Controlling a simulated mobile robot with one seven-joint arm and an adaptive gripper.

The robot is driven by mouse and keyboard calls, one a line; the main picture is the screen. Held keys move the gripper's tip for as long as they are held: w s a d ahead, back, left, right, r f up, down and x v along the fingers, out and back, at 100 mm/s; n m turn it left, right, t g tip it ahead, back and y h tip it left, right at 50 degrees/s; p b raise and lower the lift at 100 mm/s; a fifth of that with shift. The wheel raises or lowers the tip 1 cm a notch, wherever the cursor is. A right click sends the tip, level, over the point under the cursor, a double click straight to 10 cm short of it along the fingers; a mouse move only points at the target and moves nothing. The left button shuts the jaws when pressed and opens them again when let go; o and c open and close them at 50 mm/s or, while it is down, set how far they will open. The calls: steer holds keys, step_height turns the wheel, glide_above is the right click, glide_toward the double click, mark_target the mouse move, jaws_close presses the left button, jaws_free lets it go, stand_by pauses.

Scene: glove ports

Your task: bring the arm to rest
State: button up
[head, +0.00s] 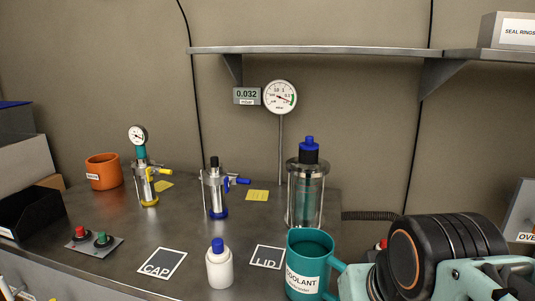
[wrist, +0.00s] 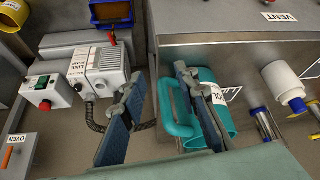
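My gripper (wrist: 158,80) shows in the wrist view with its two blue-grey fingers spread wide apart. No object is clamped between them. The right finger overlaps the teal coolant jug (wrist: 222,112) in the picture, and the jug's handle lies in the gap between the fingers; I cannot tell whether they touch. In the head view the jug (head: 309,262) stands upright on the bench's front edge area. My arm fills the lower right there and partly hides the handle side; the fingers are not clearly visible in it.
On the bench (head: 110,212) stand a white bottle with a blue cap (head: 219,266), a glass vessel (head: 306,190), two clamp fittings, an orange mug (head: 103,171) and a button plate (head: 94,240). A shelf (head: 320,51) runs above. The wrist view shows a line pump (wrist: 95,72) and control box (wrist: 46,94).

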step_height(320, 180, up, 37)
steer(key=p, duration=3.8)
steer(key=shift+a+r, duration=0.15)
steer(key=shift+a, duration=0.05)
